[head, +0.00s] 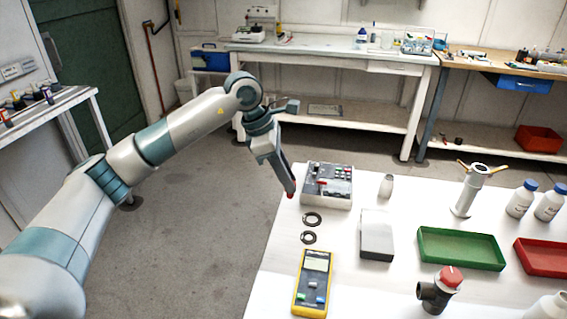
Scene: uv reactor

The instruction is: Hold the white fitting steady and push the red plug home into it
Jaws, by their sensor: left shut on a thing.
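My left gripper (287,187) reaches in from the left and points down, just off the left edge of the table near a grey control box. It is shut on a small red piece, which looks like the red plug (291,195); only its end shows at the fingertips. A small white tapered piece (386,187), possibly the white fitting, stands upright on the table to the right of the control box, apart from the gripper. My right gripper is not in view.
The white table (345,288) holds the control box (342,199), two dark rings (312,219), a yellow meter (300,290), a white box (377,243), a green tray (462,265), a red tray (552,270), a red-topped valve (436,297), a white stand (463,200) and bottles (519,203).

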